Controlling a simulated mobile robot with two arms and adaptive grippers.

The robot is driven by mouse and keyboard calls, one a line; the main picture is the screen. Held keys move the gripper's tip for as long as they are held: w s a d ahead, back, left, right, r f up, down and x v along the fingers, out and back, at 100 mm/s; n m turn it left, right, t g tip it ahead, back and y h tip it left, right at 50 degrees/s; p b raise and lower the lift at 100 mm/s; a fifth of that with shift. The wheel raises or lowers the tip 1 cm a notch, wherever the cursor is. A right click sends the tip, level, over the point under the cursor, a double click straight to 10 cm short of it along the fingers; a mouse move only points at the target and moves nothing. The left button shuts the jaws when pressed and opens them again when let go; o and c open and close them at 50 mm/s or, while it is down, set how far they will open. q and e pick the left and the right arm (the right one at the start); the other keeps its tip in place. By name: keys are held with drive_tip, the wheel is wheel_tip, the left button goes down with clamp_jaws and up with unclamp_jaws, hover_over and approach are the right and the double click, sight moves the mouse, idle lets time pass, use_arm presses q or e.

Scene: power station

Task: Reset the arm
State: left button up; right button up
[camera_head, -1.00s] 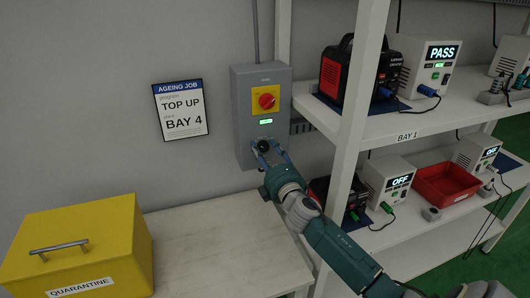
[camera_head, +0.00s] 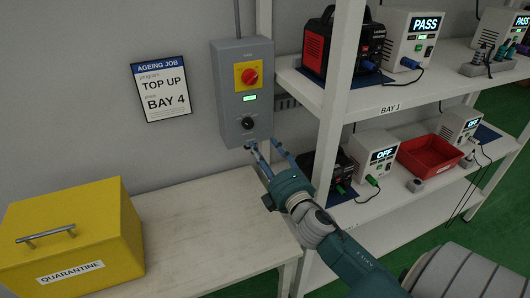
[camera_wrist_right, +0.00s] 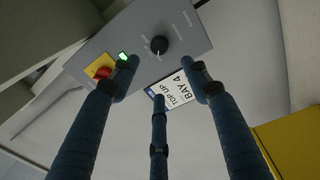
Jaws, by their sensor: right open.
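My right gripper (camera_head: 262,150) is open and empty in the head view, just below and in front of the grey control box (camera_head: 230,115) on the wall. Its fingers are apart from the black knob (camera_head: 248,123) low on that box. In the right wrist view my right gripper (camera_wrist_right: 160,85) has its fingers spread, with the black knob (camera_wrist_right: 159,45) beyond them and nothing between them. The box also carries a red switch on a yellow plate (camera_head: 248,76) and a small lit green display (camera_head: 250,97). My left gripper is not in view.
A pale table (camera_head: 205,230) stands below the box, with a yellow quarantine box (camera_head: 75,240) at its left. A white shelf rack (camera_head: 345,112) close on the right holds chargers and a red bin (camera_head: 430,155). A notice (camera_head: 160,87) hangs on the wall.

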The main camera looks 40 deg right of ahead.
drive_tip(key=shift+f, duration=0.1)
idle(0.4)
drive_tip(key=s+a+f+m+g, duration=0.35)
drive_tip(key=s+f+m, duration=0.2)
drive_tip(key=f, duration=0.25)
drive_tip(key=s+a+f+m+g, duration=0.2)
drive_tip(key=s+f+m+g, duration=0.25)
drive_tip(key=s+f, duration=0.3)
drive_tip(key=s+a+f+m+g+y, duration=0.15)
drive_tip(key=s+a+f+g, duration=0.25)
drive_tip(key=s+a, duration=0.4)
drive_tip(key=s+a+f+m+g+y, duration=0.1)
drive_tip(key=s+a+f+g+y, duration=0.2)
drive_tip(key=s+a, duration=0.45)
wheel_tip(320, 180, down, 25)
drive_tip(key=s+d+g, duration=0.1)
drive_tip(key=s+d, duration=0.1)
drive_tip(key=s, duration=0.1)
drive_tip(key=s+d+f+g, duration=0.1)
drive_tip(key=s+d+f, duration=0.1)
drive_tip(key=s+f, duration=1.5)
drive_tip(key=shift+s+d+f, duration=0.3)
drive_tip(key=shift+d+f, duration=0.05)
drive_tip(key=shift+d, duration=0.05)
